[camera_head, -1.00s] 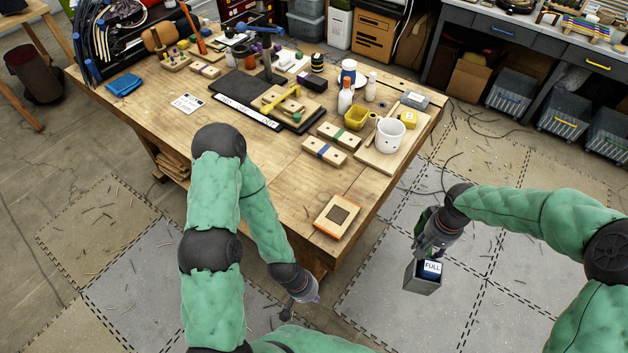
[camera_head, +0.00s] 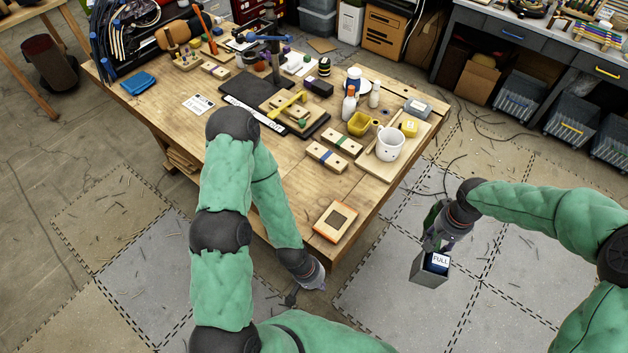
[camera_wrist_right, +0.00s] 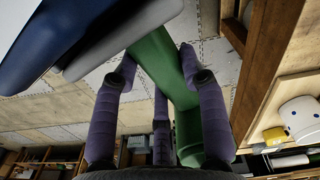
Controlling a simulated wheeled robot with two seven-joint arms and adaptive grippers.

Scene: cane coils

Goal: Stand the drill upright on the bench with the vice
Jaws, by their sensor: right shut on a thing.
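My right gripper (camera_head: 441,236) is shut on the green drill (camera_head: 431,216), held over the floor right of the bench. The drill's grey base (camera_head: 430,276) hangs lowest and bears a "FULL" label. In the right wrist view the purple fingers surround the green drill body (camera_wrist_right: 164,62). The wooden bench (camera_head: 270,190) stands ahead.
An orange-framed box (camera_head: 335,221) lies near the bench's near right corner. A white mug (camera_head: 389,146) stands on a wooden board (camera_head: 372,166) at the right edge. Blocks with coloured bands (camera_head: 326,156) lie left of it. Bare wood shows along the front.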

